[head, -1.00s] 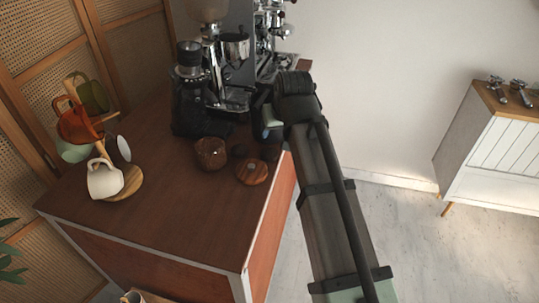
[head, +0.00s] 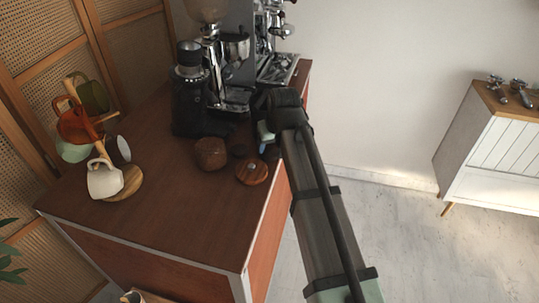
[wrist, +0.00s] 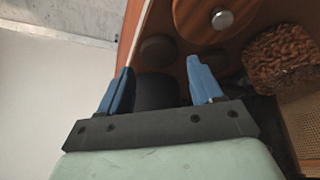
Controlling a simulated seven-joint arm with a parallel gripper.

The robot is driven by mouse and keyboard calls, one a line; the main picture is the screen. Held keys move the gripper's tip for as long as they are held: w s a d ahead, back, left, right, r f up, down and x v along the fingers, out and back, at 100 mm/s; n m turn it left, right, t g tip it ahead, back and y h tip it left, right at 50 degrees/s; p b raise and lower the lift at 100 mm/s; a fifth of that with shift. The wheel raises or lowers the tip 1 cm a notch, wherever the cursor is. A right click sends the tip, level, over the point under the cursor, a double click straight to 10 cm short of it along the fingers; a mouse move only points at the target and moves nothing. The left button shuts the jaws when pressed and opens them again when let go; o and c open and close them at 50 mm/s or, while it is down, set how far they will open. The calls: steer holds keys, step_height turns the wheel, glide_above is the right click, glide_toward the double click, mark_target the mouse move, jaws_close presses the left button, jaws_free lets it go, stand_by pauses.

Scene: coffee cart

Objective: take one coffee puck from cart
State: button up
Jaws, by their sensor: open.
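Small dark round coffee pucks lie on the cart top near its right edge. One shows in the head view (head: 239,150), left of my gripper (head: 265,141). In the wrist view two dark discs, one brown puck (wrist: 158,49) and another (wrist: 214,61), lie just beyond my gripper (wrist: 159,65). My gripper is open, its blue fingers apart and pointing toward the cart top. A black round shape (wrist: 155,92) shows between the fingers; I cannot tell whether it is a puck. No grip on anything is visible.
A round wooden lid with a metal knob (head: 253,172) and a bowl of coffee beans (head: 210,154) stand close by. A black grinder (head: 190,95) and a coffee machine (head: 277,65) are behind. A mug tree (head: 122,185) stands left. The cart's front top (head: 170,225) is clear.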

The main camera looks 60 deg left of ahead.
mark_target(270, 153)
steer(key=shift+x, duration=2.7)
steer(key=shift+w+a+r, duration=0.1)
steer(key=shift+a, duration=0.1)
steer(key=shift+c, duration=0.3)
steer(key=c, duration=0.6)
